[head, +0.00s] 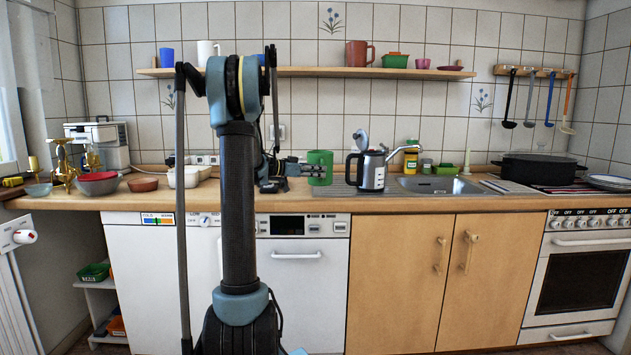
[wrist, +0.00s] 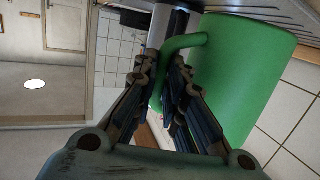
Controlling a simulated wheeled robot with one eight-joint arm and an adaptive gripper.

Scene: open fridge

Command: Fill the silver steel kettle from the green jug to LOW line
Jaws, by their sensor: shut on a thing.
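The green jug (head: 320,167) is upright just left of the kettle in the head view, at counter height. My gripper (head: 300,168) is shut on the jug's handle, on the jug's left side. In the wrist view, my gripper (wrist: 172,100) has its fingers around the green handle, and the jug (wrist: 240,75) fills the right side. The silver steel kettle (head: 373,172) has a black handle on its left, and its lid (head: 361,138) stands open. It rests on the drainboard left of the sink. The LOW line and the insides of both vessels cannot be seen.
Bowls (head: 98,183) and a brass item (head: 64,168) stand on the left counter. A shelf (head: 310,71) with cups runs above. A black pot (head: 540,167) is at the far right.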

